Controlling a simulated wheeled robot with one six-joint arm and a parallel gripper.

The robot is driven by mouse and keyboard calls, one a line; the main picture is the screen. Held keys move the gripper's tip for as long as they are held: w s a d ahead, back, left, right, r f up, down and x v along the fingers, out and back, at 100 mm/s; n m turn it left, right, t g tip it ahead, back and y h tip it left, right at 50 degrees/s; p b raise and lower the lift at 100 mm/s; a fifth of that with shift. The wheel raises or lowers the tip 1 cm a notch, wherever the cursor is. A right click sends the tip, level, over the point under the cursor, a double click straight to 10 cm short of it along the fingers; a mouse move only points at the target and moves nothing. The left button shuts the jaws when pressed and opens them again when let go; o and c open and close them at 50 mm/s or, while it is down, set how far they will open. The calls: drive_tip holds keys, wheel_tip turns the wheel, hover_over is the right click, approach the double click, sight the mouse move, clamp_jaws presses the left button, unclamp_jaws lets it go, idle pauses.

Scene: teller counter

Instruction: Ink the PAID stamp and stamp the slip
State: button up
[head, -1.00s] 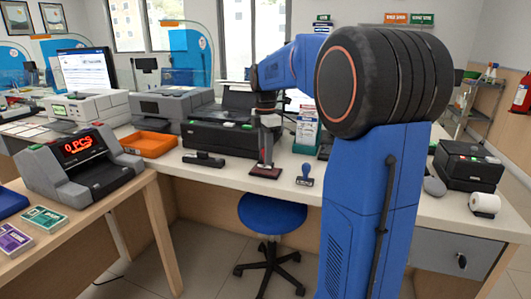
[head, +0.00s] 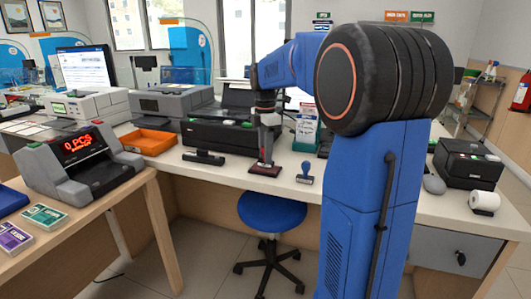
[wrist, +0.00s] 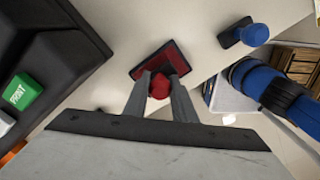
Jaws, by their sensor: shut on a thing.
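A red-handled stamp (wrist: 159,87) is between my two fingers in the wrist view; no PAID lettering is readable on it. My gripper (wrist: 160,90) is shut on its round red knob. The dark red ink pad (wrist: 180,55) lies just beyond the knob in the wrist view. In the head view my gripper (head: 266,160) is upright directly over the ink pad (head: 264,170), near the counter's front edge. The stamp's underside is hidden, so I cannot tell whether it touches the pad. I cannot make out the slip.
A blue stamp (head: 305,174) stands right of the pad; it also shows in the wrist view (wrist: 246,34). A black device (head: 204,158) lies left of the pad, with a black printer (head: 222,136) behind. A blue stool (head: 272,211) stands below the counter edge.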

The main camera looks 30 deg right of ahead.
drive_tip(key=shift+f, duration=0.4)
idle(1.2)
drive_tip(key=shift+r, duration=3.55)
